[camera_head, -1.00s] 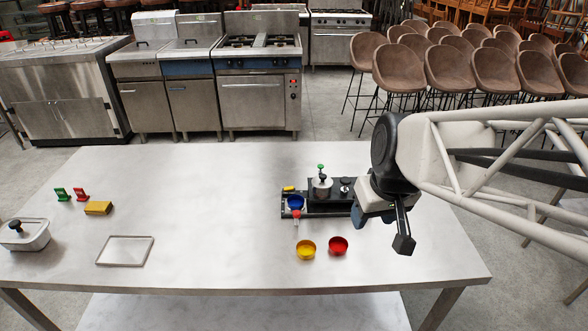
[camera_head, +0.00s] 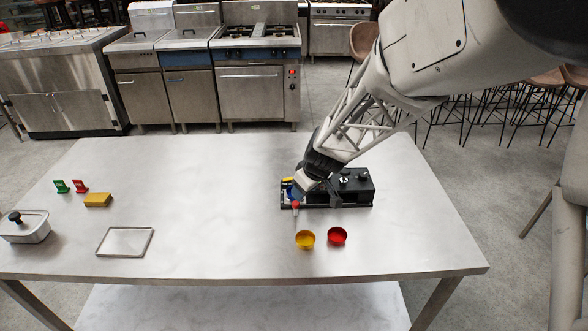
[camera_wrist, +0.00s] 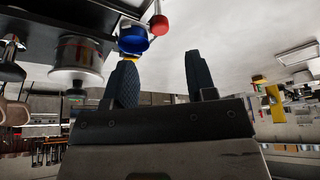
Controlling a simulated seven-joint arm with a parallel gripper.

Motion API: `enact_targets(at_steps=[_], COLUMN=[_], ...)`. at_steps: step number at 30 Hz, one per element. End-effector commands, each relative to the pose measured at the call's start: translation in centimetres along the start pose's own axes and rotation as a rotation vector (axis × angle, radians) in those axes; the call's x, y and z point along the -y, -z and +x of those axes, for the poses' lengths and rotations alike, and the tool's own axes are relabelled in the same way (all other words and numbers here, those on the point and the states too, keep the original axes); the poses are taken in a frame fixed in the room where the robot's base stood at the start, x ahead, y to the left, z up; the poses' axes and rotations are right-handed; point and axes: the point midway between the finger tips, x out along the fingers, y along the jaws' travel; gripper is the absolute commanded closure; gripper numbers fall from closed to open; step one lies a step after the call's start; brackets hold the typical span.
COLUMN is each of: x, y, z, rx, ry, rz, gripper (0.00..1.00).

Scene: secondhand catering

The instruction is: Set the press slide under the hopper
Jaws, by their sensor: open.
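The black press (camera_head: 355,192) stands on the table, right of centre, with a dark track along its front and left. A blue cup-shaped part, seemingly the hopper (camera_head: 295,194), is at its left end, partly hidden by my gripper. A red knob (camera_head: 295,205) sits just in front of it. In the wrist view, the blue part (camera_wrist: 133,40) and red knob (camera_wrist: 160,25) lie beyond my gripper (camera_wrist: 160,58), which is open with nothing between its fingers. A silver cylinder (camera_wrist: 78,60) is on the press. I cannot tell which part is the slide.
A yellow cup (camera_head: 305,240) and a red cup (camera_head: 337,236) stand in front of the press. To the left are a shallow tray (camera_head: 104,252), a yellow block (camera_head: 98,200), small green and red pieces (camera_head: 80,186) and a lidded metal container (camera_head: 38,236). The table's middle is clear.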

Motion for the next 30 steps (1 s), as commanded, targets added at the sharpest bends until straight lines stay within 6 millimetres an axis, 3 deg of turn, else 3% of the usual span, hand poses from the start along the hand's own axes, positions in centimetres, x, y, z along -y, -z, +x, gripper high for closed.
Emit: enact_targets(at_steps=[17,30], x=[-0.1,0.0], y=[0.1,0.1], z=[0.9,5.3], rx=[0.000,0.001], ry=[0.000,0.001], rz=[-0.006,-0.005], gripper=[0.49,0.49])
